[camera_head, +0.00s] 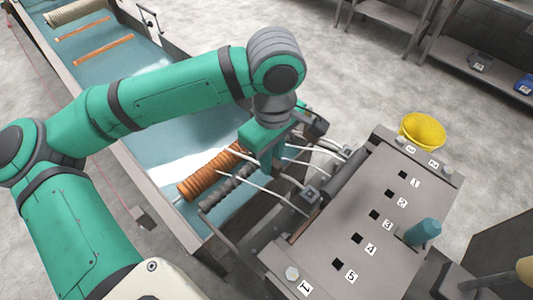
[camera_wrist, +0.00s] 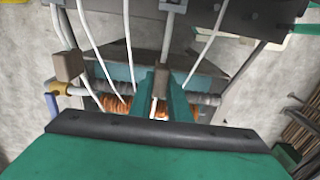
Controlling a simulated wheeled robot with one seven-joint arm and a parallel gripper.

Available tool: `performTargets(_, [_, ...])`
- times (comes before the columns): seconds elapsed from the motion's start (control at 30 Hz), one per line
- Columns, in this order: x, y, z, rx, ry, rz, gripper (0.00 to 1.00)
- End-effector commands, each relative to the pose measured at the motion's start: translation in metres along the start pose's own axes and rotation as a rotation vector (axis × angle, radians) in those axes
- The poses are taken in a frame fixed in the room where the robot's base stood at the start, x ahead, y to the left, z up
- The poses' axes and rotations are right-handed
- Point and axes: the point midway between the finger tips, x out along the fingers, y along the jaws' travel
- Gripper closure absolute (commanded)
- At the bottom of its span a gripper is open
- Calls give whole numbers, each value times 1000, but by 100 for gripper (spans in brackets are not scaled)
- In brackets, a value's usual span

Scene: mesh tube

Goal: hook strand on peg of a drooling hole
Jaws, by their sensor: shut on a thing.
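In the head view several white strands (camera_head: 262,189) run from the machine's front edge towards the trough. My gripper (camera_head: 279,150) is over the trough's near end, among the strands; its fingertips are hard to make out there. Other white strands (camera_wrist: 89,40) pass beside the fingers. The machine's top plate (camera_head: 345,215) has square dark holes labelled 1 to 5. I cannot tell which hole drools, nor pick out its peg.
The trough (camera_head: 165,95) holds blue liquid. An orange ribbed roller (camera_head: 205,176) and a grey ribbed bar (camera_head: 228,188) lie close under my gripper. A teal cylinder (camera_head: 425,231) stands on the plate's right side. A yellow bucket (camera_head: 422,131) is behind the machine.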

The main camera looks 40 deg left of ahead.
Motion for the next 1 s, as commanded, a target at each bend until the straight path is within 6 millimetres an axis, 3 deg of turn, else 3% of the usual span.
performTargets(1.0, [10, 0, 0, -1, 0, 0, 100])
